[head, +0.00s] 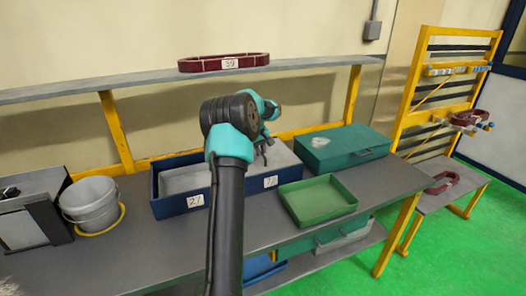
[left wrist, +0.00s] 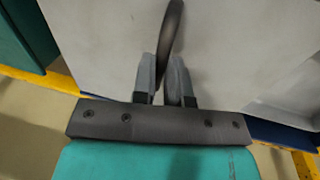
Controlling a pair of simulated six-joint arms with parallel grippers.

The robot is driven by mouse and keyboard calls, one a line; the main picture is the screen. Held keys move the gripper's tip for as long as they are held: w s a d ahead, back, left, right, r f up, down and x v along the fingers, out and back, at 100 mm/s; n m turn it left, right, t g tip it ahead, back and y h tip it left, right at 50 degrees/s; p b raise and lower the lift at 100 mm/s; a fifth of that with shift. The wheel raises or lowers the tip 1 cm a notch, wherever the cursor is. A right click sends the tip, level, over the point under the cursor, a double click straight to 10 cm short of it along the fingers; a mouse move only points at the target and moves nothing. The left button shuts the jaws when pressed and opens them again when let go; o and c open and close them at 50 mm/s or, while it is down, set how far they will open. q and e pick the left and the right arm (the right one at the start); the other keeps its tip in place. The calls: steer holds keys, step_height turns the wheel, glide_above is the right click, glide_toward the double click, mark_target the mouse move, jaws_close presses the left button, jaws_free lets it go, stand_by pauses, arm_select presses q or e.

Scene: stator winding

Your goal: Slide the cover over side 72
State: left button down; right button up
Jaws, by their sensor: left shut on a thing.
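A blue bin (head: 230,196) stands on the bench with two white number labels on its front. The left label (head: 195,200) seems to read 27 and the right label (head: 270,181) seems to read 72. A light grey cover (head: 284,158) shows over the right part of the bin, partly behind my arm. My left gripper (head: 264,146) is above it, shut on a dark curved handle. In the left wrist view the handle (left wrist: 172,35) stands between the fingers, with the pale grey cover (left wrist: 235,45) beneath. My right gripper is not in view.
A green tray (head: 318,202) and a teal case (head: 343,150) are right of the bin. A grey bucket (head: 90,201) stands at left. A shelf (head: 130,88) with a dark red ring (head: 205,64) runs above and behind. Bare bench lies in front.

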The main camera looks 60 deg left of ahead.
arm_select(q)
steer(key=shift+w, duration=0.1)
steer(key=c, duration=1.1)
jaws_free()
steer(key=shift+c, duration=0.2)
steer(key=s+r, duration=0.3)
steer(key=r, duration=1.4)
steer(key=shift+s+a, duration=0.15)
steer(key=shift+a, duration=0.05)
